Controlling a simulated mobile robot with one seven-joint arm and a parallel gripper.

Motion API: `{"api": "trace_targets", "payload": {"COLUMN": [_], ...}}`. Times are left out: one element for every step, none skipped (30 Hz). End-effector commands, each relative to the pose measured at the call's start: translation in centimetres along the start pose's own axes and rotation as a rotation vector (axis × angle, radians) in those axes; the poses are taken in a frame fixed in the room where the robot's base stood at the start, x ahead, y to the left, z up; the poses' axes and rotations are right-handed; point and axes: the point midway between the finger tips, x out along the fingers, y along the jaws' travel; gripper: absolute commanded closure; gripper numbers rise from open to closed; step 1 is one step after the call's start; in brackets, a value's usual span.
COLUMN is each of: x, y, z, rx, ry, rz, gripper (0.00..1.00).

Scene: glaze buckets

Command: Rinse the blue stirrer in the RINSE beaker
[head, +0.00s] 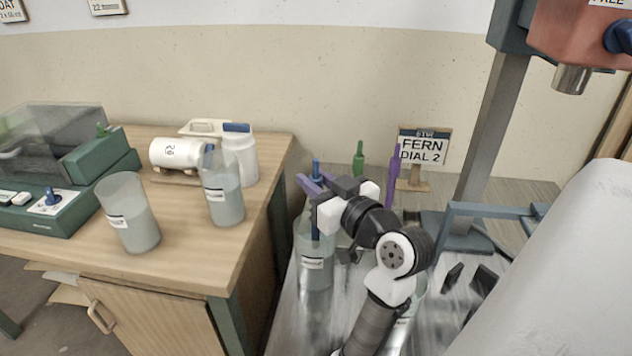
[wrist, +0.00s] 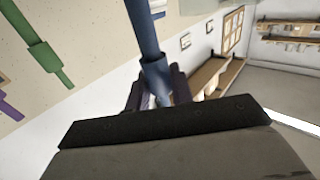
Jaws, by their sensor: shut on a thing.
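The blue stirrer (head: 316,169) stands upright in the head view, its lower part inside a clear labelled beaker (head: 316,270) on the grey bench. My gripper (head: 312,186) is shut on the stirrer near its upper part, above the beaker's rim. In the wrist view the blue stirrer (wrist: 145,30) runs between the two fingers of my gripper (wrist: 157,88). I cannot read the label on this beaker, so I cannot tell whether it is the RINSE beaker. My arm partly covers the bench behind it.
A green stirrer (head: 359,158) and a purple stirrer (head: 394,170) stand upright behind my gripper. A FERN DIAL 2 sign (head: 423,150) is at the back. Two beakers (head: 131,225) (head: 223,195), a lying white jar (head: 178,153) and a white bottle (head: 243,158) are on the wooden table.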

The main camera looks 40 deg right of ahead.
Motion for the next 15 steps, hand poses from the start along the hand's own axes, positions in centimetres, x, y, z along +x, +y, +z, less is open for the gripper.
{"api": "trace_targets", "payload": {"x": [0.0,0.0,0.0,0.0,0.0,0.0,0.0,0.0,0.0,0.0,0.0,0.0,0.0,0.0,0.0], "y": [0.0,0.0,0.0,0.0,0.0,0.0,0.0,0.0,0.0,0.0,0.0,0.0,0.0,0.0,0.0], "z": [0.1,0.1,0.1,0.1,0.1,0.2,0.3,0.4,0.7,0.9,1.2,1.5,1.8,2.1,2.4], "rx": [0.0,0.0,0.0,-0.001,-0.001,-0.001,-0.001,-0.001,-0.001,-0.001,-0.001,-0.001,-0.001,-0.001,-0.001], "ry": [0.001,0.001,0.001,0.001,0.001,0.001,0.0,0.0,0.0,0.0,0.0,0.0,0.0,0.0,0.001], "rz": [0.0,0.0,0.0,0.0,0.0,0.0,0.0,0.0,0.0,0.0,0.0,0.0,0.0,0.0,0.0], "gripper": [1.0,1.0,1.0,1.0,1.0,1.0,1.0,1.0,1.0,1.0,1.0,1.0,1.0,1.0,1.0]}}
